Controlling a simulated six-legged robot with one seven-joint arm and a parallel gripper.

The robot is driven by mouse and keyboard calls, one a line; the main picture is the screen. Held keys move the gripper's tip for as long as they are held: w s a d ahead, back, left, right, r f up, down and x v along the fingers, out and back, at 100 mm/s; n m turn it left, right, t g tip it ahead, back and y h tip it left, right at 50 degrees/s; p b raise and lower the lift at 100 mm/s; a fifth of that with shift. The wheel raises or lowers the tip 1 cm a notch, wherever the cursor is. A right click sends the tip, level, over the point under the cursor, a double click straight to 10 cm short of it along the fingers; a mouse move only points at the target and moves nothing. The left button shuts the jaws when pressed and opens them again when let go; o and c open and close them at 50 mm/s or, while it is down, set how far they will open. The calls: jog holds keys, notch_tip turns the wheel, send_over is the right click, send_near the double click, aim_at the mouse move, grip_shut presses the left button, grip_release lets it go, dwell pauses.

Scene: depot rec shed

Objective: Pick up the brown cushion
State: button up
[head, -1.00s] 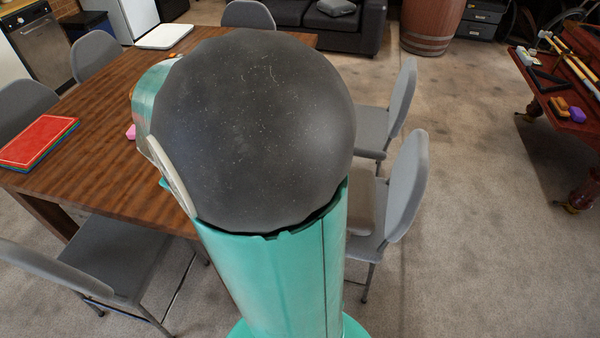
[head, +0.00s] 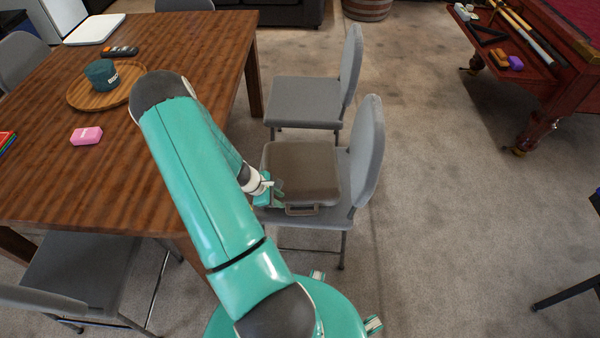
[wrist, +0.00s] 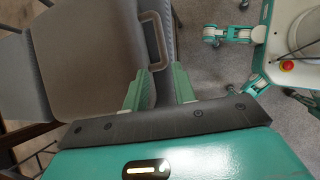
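The brown cushion (head: 302,172) lies flat on the seat of a grey folding chair beside the wooden table. A loop handle (head: 301,210) sticks out from its near edge. In the wrist view the cushion (wrist: 90,60) fills the upper left, with the handle (wrist: 164,45) just ahead of the fingers. My gripper (head: 273,190) is at the cushion's near left corner, low over the seat. In the wrist view my gripper (wrist: 162,75) is open, its green fingers apart with nothing held between them. I cannot tell whether a finger touches the cushion.
The wooden table (head: 190,70) stands close on the left, bearing a round tray (head: 75,98), a dark green pot (head: 100,73) and a pink block (head: 86,136). Another grey chair (head: 305,100) stands behind. A pool table (head: 560,60) is at right; floor (head: 440,200) between is clear.

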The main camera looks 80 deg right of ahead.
aim_at(300, 212)
jog(key=x, duration=1.4)
jog(key=shift+s, duration=0.15)
grip_shut()
